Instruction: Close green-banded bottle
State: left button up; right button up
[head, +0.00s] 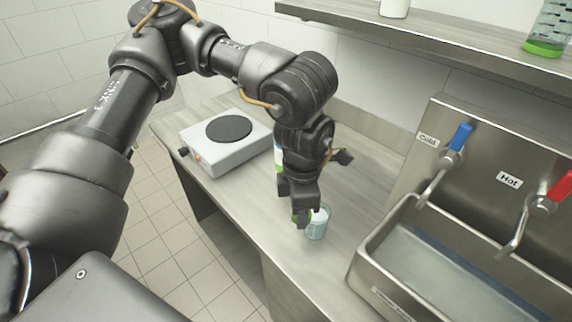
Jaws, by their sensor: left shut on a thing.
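My left gripper (302,222) points down over the counter, shut on a small green item (308,214) that looks like a cap. A clear, bluish container (317,227) stands upright on the counter right beside the fingertips. I cannot tell whether the green item touches it. A white thing with a green band (278,160), perhaps the green-banded bottle, stands behind my left wrist and is mostly hidden. My right gripper is not in view.
A hot plate (205,155) sits on the counter (225,193) to the left. The sink (375,265), with blue (461,137) and red (559,186) tap handles, is at right. A green-based container (543,47) and a white one (395,8) stand on the shelf (430,47).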

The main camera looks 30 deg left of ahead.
pick_arm(q)
jog(key=m, duration=0.2)
jog(key=d+m, duration=0.1)
jog(key=m, duration=0.1)
jog(key=d+m, duration=0.1)
jog(key=m, duration=0.1)
jog(key=shift+w+d+r+m, duration=0.25)
jog(key=shift+w+m, duration=0.05)
jog(key=shift+m, duration=0.1)
jog(key=w+d+r+m, duration=0.1)
jog(key=d+m, duration=0.5)
jog(key=m, duration=1.2)
jog(key=shift+w+d, duration=0.15)
jog(key=shift+d, duration=0.1)
